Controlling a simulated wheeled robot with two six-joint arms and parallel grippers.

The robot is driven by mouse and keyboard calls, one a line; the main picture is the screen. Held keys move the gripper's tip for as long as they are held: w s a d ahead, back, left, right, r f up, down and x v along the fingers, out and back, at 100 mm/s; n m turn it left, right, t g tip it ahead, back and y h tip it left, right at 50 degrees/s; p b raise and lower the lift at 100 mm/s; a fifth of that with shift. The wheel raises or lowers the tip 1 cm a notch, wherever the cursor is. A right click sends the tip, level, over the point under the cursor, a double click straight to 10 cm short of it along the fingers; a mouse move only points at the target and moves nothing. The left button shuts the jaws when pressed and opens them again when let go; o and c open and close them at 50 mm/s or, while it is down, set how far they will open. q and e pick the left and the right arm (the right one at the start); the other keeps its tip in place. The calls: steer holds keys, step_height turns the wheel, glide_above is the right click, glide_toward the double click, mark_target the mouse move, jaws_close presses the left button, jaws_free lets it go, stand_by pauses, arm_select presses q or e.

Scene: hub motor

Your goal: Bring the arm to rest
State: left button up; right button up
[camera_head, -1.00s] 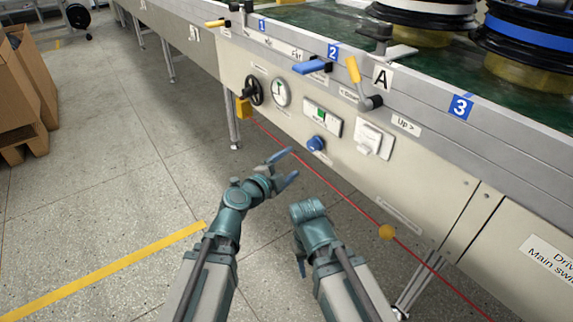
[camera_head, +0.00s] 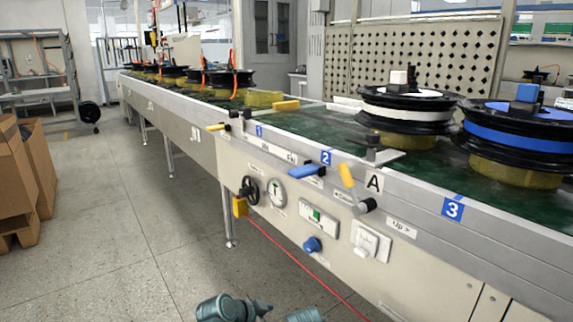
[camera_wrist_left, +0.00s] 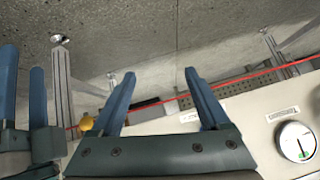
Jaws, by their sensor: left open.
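In the left wrist view my left gripper (camera_wrist_left: 160,74) is open, with its two blue fingers spread and nothing between them. Grey floor and part of the machine show beyond the fingers. Two more blue fingers, which look like my right gripper (camera_wrist_left: 24,72), stand at the left edge of that view; part of it is cut off and its opening is unclear. In the head view only the tops of my teal arm parts show at the bottom edge, below and in front of the control panel (camera_head: 346,269). No contact with the panel shows there.
A long conveyor (camera_head: 480,238) runs along the right, with black-rimmed hubs, levers, a gauge (camera_head: 277,193), a handwheel (camera_head: 251,190) and a blue knob (camera_head: 312,245). A red cord (camera_head: 290,257) runs below. Cardboard boxes (camera_head: 35,180) stand left. The floor between is clear.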

arm_select(q)
steer(key=s+a+f+n+g+y, duration=0.3)
steer(key=s+a+n, duration=0.1)
steer(key=a+n, duration=0.25)
steer(key=s+a+f+n+g+y, duration=0.3)
steer(key=s+a+n, duration=0.2)
steer(key=a+n, duration=0.15)
steer(key=s+d+r+m+y+p, duration=0.1)
steer(key=s+d+r+m+p, duration=0.1)
steer(key=d+r+p, duration=0.35)
steer(key=s+d+r+m+p, duration=0.1)
steer(key=s+d+r+p, duration=0.1)
steer(key=r+p, duration=0.6)
steer(key=s+d+r+m+y+p, duration=0.1)
steer(key=s+d+r+m+p, duration=0.15)
steer(key=r+p, duration=0.45)
step_height(320, 180, up, 34)
steer(key=p, duration=3.5)
steer(key=shift+w+d+r+n+g+h, duration=0.25)
steer(key=shift+w+d+n+g+h, duration=0.1)
steer(key=shift+w+n, duration=0.1)
